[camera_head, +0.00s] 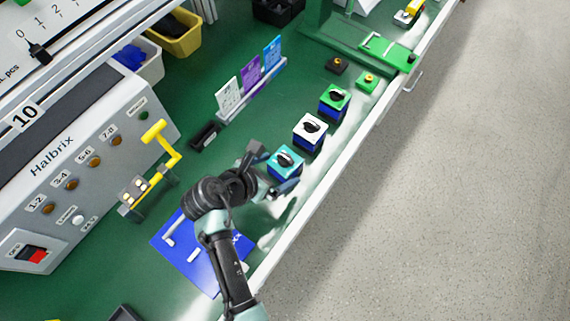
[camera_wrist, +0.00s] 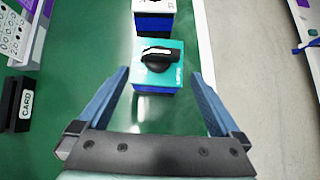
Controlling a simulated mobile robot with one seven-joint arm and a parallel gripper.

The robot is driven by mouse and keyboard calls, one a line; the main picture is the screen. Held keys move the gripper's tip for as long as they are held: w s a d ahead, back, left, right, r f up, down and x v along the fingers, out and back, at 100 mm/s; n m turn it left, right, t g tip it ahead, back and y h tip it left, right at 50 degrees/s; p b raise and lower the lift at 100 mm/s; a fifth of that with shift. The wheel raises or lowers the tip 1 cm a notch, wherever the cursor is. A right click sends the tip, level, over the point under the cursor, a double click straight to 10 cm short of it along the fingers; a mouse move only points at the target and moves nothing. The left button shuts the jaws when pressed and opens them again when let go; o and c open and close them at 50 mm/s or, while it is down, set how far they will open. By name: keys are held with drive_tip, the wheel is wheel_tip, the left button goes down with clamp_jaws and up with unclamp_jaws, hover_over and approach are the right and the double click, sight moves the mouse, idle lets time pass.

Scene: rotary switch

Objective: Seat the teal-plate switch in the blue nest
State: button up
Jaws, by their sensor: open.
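The teal-plate switch (camera_head: 286,160) stands on the green bench top, a blue box with a teal top plate and a black rotary knob. It also shows in the wrist view (camera_wrist: 158,66), just ahead of and between my open fingers. My gripper (camera_head: 272,170) is open and empty beside the switch; in the wrist view the two blue fingers (camera_wrist: 160,88) reach toward its left and right sides, apart from it. A flat blue plate (camera_head: 181,252) with white parts on it, possibly the blue nest, lies on the bench below my arm, which partly hides it.
A white-plate switch (camera_head: 310,130) and a green-plate switch (camera_head: 335,98) stand in a row beyond the teal one. A card rack (camera_head: 252,90) and a black card holder (camera_head: 205,137) are to the left. A yellow-handled fixture (camera_head: 150,178) stands near the grey Halbrix panel (camera_head: 75,185). The bench edge runs along the right.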

drive_tip(key=x, duration=0.5)
drive_tip(key=shift+w+a+f+b, duration=0.15)
drive_tip(key=shift+a+b, duration=0.05)
drive_tip(key=shift+b, duration=0.1)
drive_tip(key=c, duration=1.4)
drive_tip(key=shift+c, duration=0.2)
